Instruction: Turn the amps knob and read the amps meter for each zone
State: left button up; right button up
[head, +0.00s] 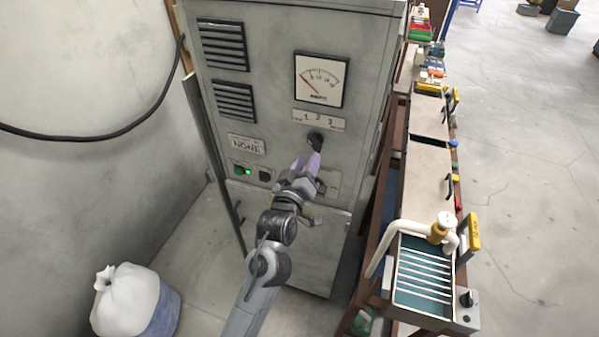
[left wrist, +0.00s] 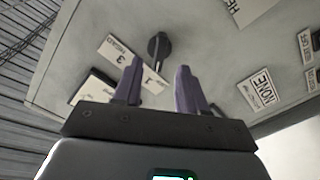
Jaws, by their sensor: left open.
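A grey cabinet carries the amps meter (head: 321,80), a white square dial with its needle toward the left of the scale. Below it is a label strip (head: 318,120) with marks 1, 2 and 3. The black amps knob (head: 315,140) sits under the strip; it also shows in the left wrist view (left wrist: 158,46). My left gripper (head: 306,163) has purple fingers and is just below the knob in the head view. In the left wrist view its fingers (left wrist: 160,85) are apart with nothing between them, and the knob lies beyond their tips. My right gripper is not seen.
A "NONE" label (head: 247,144) and a green lit switch (head: 242,170) sit left on the panel. A cable (head: 100,137) hangs at the left wall. A white and blue sack (head: 135,300) stands on the floor. A bench with a tray (head: 425,280) stands right of the cabinet.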

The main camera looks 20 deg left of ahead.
pick_arm(q)
jog(key=s, duration=0.2)
jog(key=s+p, duration=0.1)
jog(key=s, duration=0.2)
jog(key=shift+s+d+p, duration=0.2)
jog(key=shift+s+p, duration=0.05)
jog(key=shift+p, duration=0.05)
jog(key=s+a+f+m+g+h, duration=0.2)
jog(key=s+f+m+g, duration=0.25)
jog(key=s+f, duration=0.95)
jog(key=s+f+m+g, duration=0.1)
jog(key=s+m+g, duration=0.1)
jog(key=s+g, duration=0.3)
jog(key=s+f+m+g+p, duration=0.1)
jog(key=s+g, duration=0.4)
jog(key=s, duration=0.7)
jog(key=shift+s+f+m, duration=0.35)
jog(key=shift+f+m, duration=0.4)
jog(key=shift+m, duration=0.5)
